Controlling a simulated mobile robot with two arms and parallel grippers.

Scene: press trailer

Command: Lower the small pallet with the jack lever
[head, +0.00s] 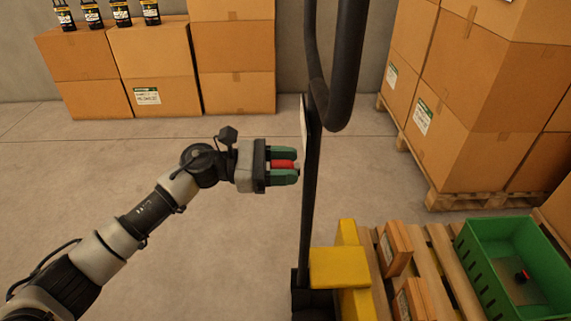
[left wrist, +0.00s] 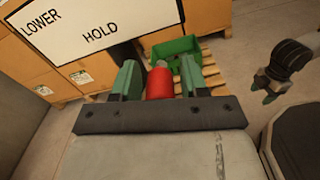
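The jack's dark upright post (head: 310,200) stands in the middle of the head view, with a black loop handle (head: 343,90) above. A red lever knob (head: 283,165) lies between the green fingers of my left gripper (head: 285,166). In the left wrist view the red knob (left wrist: 160,83) shows narrow gaps to both fingers. A white sign (left wrist: 95,25) there reads LOWER and HOLD. The small pallet (head: 447,262) is at lower right, beside the jack's yellow body (head: 340,268). My right gripper (left wrist: 266,91) appears at the right of the wrist view, its finger opening unclear.
A green crate (head: 475,255) and small brown boxes (head: 394,248) sit on the small pallet. Stacked cartons on another pallet (head: 470,200) stand at right. More cartons (head: 160,70) line the back wall, with bottles on top. The floor at left is clear.

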